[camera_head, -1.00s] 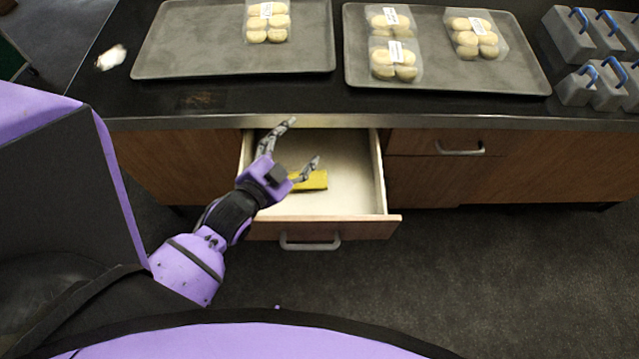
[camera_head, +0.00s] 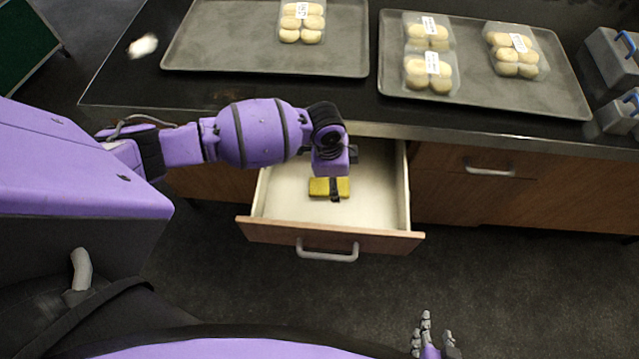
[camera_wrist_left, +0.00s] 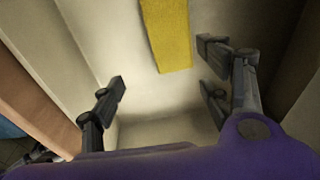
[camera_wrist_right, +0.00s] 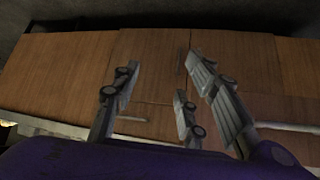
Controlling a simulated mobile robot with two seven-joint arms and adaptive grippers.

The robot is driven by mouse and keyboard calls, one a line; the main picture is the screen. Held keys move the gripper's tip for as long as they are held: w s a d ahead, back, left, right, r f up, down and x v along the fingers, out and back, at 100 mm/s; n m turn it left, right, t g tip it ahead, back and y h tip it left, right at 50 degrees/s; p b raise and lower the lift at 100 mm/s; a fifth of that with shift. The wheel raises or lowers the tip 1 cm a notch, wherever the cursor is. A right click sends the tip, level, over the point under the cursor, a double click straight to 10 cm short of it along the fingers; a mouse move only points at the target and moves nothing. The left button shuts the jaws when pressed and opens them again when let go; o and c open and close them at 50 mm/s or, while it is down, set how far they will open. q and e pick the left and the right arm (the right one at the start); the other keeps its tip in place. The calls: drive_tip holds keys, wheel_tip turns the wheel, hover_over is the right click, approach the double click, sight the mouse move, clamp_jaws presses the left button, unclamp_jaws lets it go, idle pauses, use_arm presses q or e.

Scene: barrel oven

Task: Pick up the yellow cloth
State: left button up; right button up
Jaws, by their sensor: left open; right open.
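The yellow cloth (camera_head: 320,187) lies flat on the floor of the open drawer (camera_head: 285,197). In the left wrist view the cloth (camera_wrist_left: 166,34) is a long yellow strip beyond my fingertips. My left gripper (camera_head: 335,188) points down into the drawer over the cloth, and one dark finger covers part of it. In the left wrist view its fingers (camera_wrist_left: 160,88) are spread apart with nothing between them. I cannot tell how high they are above the drawer floor. My right gripper (camera_head: 435,335) is low at the bottom of the head view, open and empty, facing the wooden cabinet front (camera_wrist_right: 150,65).
The black counter (camera_head: 115,85) above the drawer holds two grey trays (camera_head: 215,60) (camera_head: 480,88) with packs of round buns (camera_head: 302,22). Grey boxes with blue handles (camera_head: 615,115) stand at the far right. The drawer walls surround my left fingers. The floor in front is clear.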

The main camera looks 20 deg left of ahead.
sight(327, 186)
use_arm(q)
drive_tip(key=a, duration=0.1)
drive_tip(key=a+y, duration=0.1)
drive_tip(key=a, duration=0.2)
drive_tip(key=shift+w+r+g, duration=0.15)
drive_tip(key=shift+r+g, duration=0.2)
drive_tip(key=shift+g, duration=0.05)
drive_tip(key=shift+f, duration=0.25)
drive_tip(key=f, duration=0.4)
drive_tip(key=w+d+f+b, duration=0.1)
drive_tip(key=f, duration=0.1)
drive_tip(key=shift+d+f, duration=0.1)
drive_tip(key=shift+f, duration=0.05)
drive_tip(key=shift+w+f, duration=0.1)
drive_tip(key=shift+f, duration=0.3)
use_arm(e)
drive_tip(key=shift+w+a+f+n, duration=0.15)
drive_tip(key=shift+a, duration=0.3)
drive_tip(key=shift+w+a+f+n, duration=0.15)
drive_tip(key=shift+a, duration=0.25)
use_arm(q)
drive_tip(key=c, duration=1.1)
drive_tip(key=shift+r, duration=0.1)
drive_tip(key=shift+c, duration=0.2)
